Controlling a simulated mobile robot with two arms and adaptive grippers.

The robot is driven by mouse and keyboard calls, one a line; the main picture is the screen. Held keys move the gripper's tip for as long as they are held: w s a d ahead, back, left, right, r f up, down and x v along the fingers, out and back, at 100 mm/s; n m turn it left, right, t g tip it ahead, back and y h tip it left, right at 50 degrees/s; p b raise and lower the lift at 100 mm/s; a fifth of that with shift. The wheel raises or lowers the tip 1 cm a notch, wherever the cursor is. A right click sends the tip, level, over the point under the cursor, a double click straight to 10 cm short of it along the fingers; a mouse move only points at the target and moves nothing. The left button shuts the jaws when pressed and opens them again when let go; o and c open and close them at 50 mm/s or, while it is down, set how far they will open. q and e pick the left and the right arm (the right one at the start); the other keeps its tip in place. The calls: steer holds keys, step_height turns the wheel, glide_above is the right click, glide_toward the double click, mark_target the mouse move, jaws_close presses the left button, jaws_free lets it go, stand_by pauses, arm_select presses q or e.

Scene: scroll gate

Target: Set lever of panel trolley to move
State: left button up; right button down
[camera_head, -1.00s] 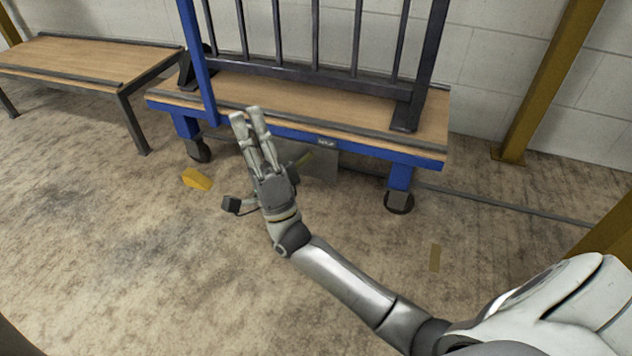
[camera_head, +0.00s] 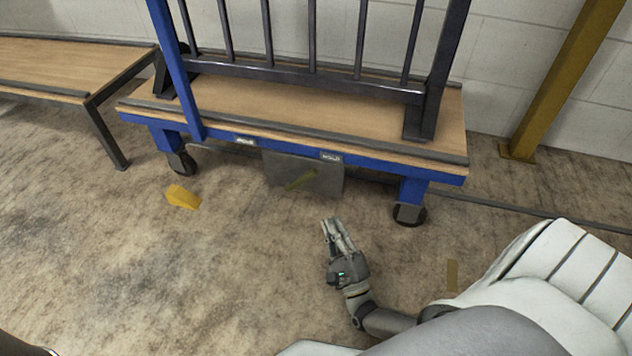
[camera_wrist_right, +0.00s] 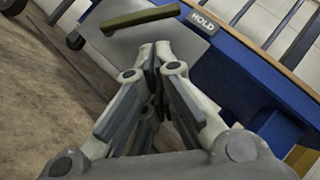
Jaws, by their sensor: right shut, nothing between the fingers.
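The panel trolley (camera_head: 290,126) has a blue frame, a wooden deck and dark upright bars. The lever (camera_wrist_right: 140,19) lies near the top of the right wrist view, beside a HOLD label (camera_wrist_right: 203,22). A second label (camera_head: 245,141) sits further left on the edge, too small to read. My right gripper (camera_head: 332,222) is shut and empty, in front of and below the plate, apart from the lever. My left gripper is out of view.
A yellow wedge (camera_head: 182,197) lies on the floor left of the plate. The trolley's casters (camera_head: 409,214) stand at its ends. A wooden bench (camera_head: 60,68) is at the left and a yellow post (camera_head: 560,80) at the right.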

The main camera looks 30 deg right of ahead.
mark_target(300, 181)
steer(key=b+x, duration=0.2)
steer(key=x, duration=0.8)
steer(key=shift+b, duration=0.4)
steer(key=shift+r, duration=0.1)
